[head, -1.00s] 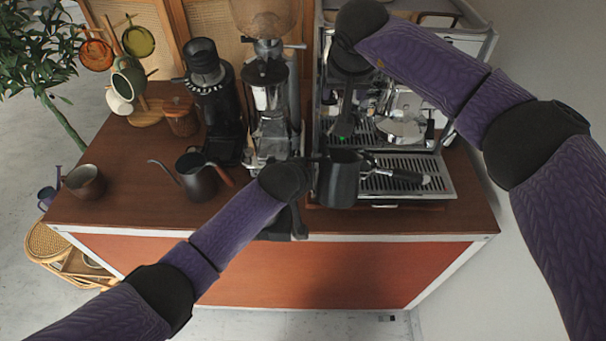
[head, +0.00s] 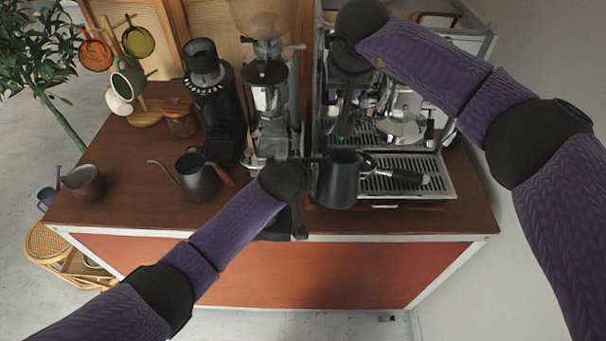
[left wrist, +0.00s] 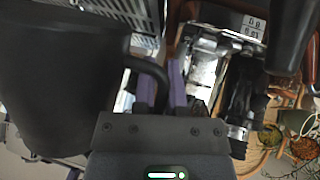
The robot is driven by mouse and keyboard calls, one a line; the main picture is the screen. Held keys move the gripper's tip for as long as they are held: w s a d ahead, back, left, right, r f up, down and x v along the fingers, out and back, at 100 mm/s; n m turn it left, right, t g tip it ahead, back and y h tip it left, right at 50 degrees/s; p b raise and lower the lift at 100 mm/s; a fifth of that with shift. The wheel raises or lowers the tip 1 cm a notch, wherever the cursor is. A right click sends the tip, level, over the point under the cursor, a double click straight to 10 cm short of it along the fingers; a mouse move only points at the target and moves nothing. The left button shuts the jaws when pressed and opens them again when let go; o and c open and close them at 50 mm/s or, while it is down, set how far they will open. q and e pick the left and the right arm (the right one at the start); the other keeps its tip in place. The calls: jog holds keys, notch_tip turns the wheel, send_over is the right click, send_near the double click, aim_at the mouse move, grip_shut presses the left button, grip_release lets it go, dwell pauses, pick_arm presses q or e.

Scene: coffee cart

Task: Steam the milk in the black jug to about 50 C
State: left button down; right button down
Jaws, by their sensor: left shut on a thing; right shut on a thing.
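The black jug (head: 338,184) is upright in front of the espresso machine's left side, held above the counter's front edge. My left gripper (head: 312,172) is shut on the jug's handle, to the left of its body. In the left wrist view the jug (left wrist: 55,85) fills the left side, with its handle (left wrist: 152,78) in front of the gripper. My right gripper (head: 345,118) reaches down at the left front of the espresso machine (head: 445,165). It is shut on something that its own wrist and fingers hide. The jug's contents and any temperature reading cannot be seen.
A portafilter (head: 400,175) lies over the drip tray, right of the jug. A grinder (head: 270,100) stands left of the machine, with a second black grinder (head: 212,100) beyond it.

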dwell(0.3)
jog(key=shift+w+r, duration=0.25)
jog(key=shift+r, duration=0.65)
jog(key=shift+w+r, duration=0.25)
jog(key=shift+r, duration=0.65)
jog(key=shift+d+f, duration=0.1)
dwell(5.8)
